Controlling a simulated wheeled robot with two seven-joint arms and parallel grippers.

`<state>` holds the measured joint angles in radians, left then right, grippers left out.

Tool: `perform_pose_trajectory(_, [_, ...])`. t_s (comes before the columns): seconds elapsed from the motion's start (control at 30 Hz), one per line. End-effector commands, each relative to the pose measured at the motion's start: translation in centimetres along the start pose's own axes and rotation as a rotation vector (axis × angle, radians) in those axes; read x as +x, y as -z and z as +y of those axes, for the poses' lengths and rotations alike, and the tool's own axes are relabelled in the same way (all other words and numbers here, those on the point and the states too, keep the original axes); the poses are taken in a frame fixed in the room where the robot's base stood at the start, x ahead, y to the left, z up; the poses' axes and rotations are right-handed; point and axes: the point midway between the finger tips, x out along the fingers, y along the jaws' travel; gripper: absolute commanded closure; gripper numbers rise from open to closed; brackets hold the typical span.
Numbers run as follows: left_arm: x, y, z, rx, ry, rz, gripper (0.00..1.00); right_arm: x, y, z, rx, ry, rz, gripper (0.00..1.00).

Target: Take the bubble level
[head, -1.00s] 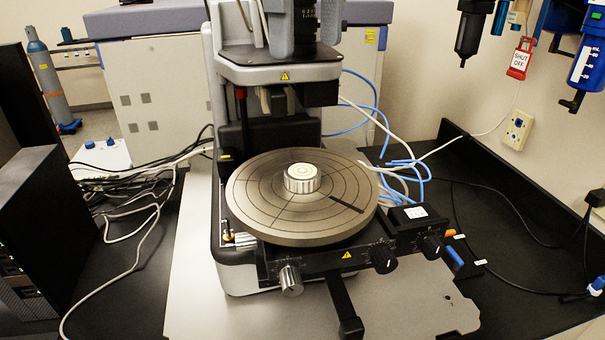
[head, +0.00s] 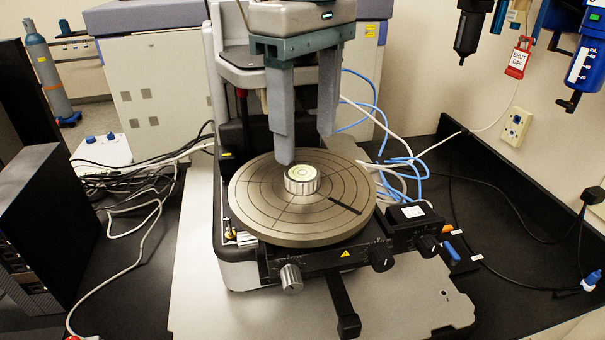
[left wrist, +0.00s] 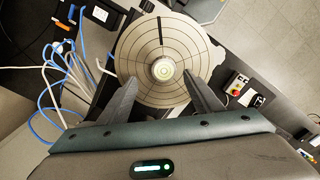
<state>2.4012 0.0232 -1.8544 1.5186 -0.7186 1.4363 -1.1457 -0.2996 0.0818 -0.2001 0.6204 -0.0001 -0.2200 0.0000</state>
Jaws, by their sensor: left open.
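The bubble level (head: 301,180) is a small round silver piece with a ribbed side and a pale green top. It sits at the middle of the round grey stage (head: 255,213), which has rings and lines on it. My left gripper (head: 307,150) is open and empty, its two grey fingers pointing down above and slightly behind the level. In the left wrist view the level (left wrist: 163,70) lies between and beyond the fingertips of the gripper (left wrist: 162,84). I see no contact. My right gripper is not in view.
The profiler's knobs (head: 383,258) and a black box (head: 414,215) stand at the stage's front and right. Blue and white tubes (head: 400,166) run behind on the right. A red shut-off tag (head: 517,60) hangs at the upper right.

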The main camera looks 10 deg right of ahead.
Motion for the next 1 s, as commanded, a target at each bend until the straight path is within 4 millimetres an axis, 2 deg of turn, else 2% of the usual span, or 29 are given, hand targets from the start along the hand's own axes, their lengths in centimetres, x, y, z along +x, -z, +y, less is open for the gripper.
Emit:
perform_pose_trajectory(0.33, [0.5,0.1,-0.2,0.000,0.002,0.002,0.41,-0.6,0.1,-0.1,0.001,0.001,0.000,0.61])
perform_pose_trajectory(0.7, [4.4,0.1,-0.8,0.001,0.003,0.001,0.41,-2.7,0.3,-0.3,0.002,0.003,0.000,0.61])
perform_pose_trajectory(1.0, [5.2,0.1,-0.8,0.001,0.000,-0.001,0.41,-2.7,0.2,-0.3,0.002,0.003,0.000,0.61])
